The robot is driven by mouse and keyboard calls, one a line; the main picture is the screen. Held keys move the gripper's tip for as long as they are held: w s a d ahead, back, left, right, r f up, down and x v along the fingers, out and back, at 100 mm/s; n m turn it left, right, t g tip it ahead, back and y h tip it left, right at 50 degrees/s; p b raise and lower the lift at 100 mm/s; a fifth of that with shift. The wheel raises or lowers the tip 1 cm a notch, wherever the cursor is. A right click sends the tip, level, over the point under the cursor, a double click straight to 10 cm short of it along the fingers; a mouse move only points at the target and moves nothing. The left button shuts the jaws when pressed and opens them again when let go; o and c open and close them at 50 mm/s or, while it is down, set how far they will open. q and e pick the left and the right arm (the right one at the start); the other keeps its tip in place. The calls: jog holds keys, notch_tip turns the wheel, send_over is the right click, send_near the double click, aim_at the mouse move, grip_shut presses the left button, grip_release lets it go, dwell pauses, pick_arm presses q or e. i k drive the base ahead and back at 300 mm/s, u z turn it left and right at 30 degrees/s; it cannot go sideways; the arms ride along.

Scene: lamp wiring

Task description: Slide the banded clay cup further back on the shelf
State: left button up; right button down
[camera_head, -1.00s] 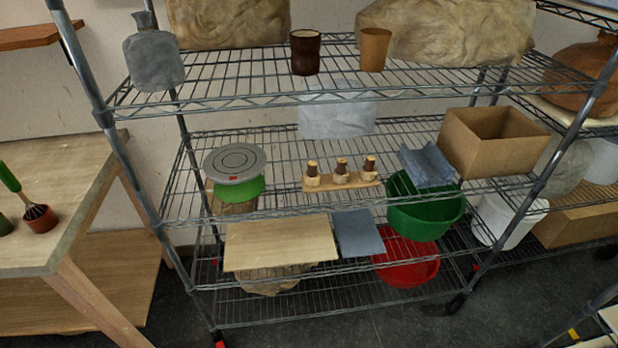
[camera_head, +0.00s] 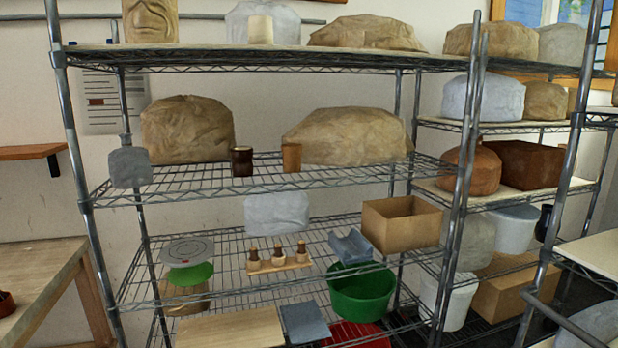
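Two cups stand upright side by side on the wire shelf (camera_head: 200,188) of the large rack. One is a dark brown cup (camera_head: 242,162) with a lighter rim. The other is a plain-looking orange-tan cup (camera_head: 291,158) to its right. Both stand around the middle of the shelf's width, in front of wrapped bundles. At this size I cannot tell for sure which one is the banded clay cup; the dark one shows more contrast between rim and body. Neither of my grippers is in view.
A brown wrapped bundle (camera_head: 187,130) stands behind and left of the cups, and another (camera_head: 348,136) behind and right. A grey jar (camera_head: 130,167) stands at the shelf's left end. A board-topped shelf (camera_head: 280,58) runs above. Bare wire lies in front of the cups.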

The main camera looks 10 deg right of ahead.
aim_at(241, 156)
jog(key=z, duration=0.25)
jog(key=k, duration=0.25)
jog(key=u, duration=1)
jog(key=i, duration=1.45)
jog(key=z, duration=0.5)
